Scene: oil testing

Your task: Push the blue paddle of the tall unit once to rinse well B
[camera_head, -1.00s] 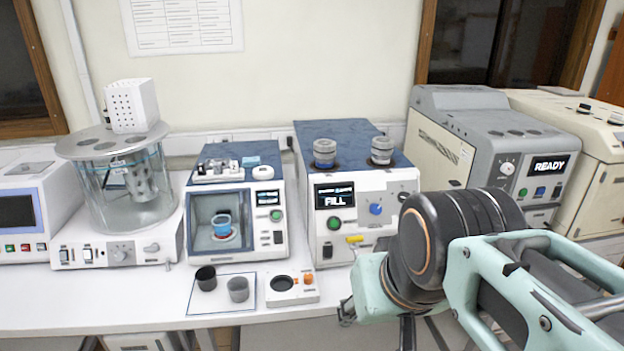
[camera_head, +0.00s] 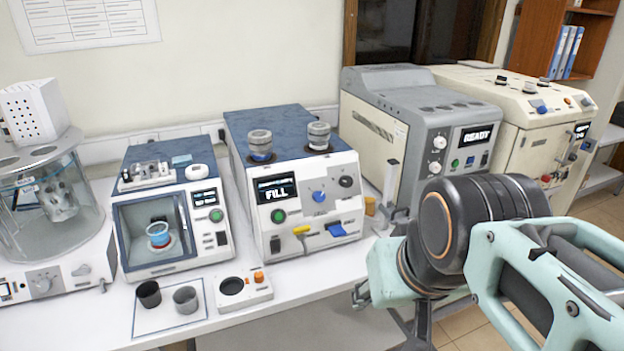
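The tall unit (camera_head: 265,240) is a white box with a dark blue top, in the middle of the head view. Its display (camera_head: 277,190) reads FILL. Low on its front is a blue paddle (camera_head: 337,230), with a yellow paddle (camera_head: 302,230) to its left. Two grey capped cups stand on top, a left one (camera_head: 259,140) and a right one (camera_head: 319,134); which is well B I cannot tell. My gripper (camera_head: 360,296) shows only in small part below and right of the blue paddle, apart from it. My wrist hides most of the gripper, so its opening is unclear.
Left of the tall unit is a shorter unit (camera_head: 130,218) with a blue cup inside. Two small cups stand on a white mat (camera_head: 198,308) in front, beside a small white block (camera_head: 250,296). A grey machine (camera_head: 410,150) reading READY stands to the right, behind my arm.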

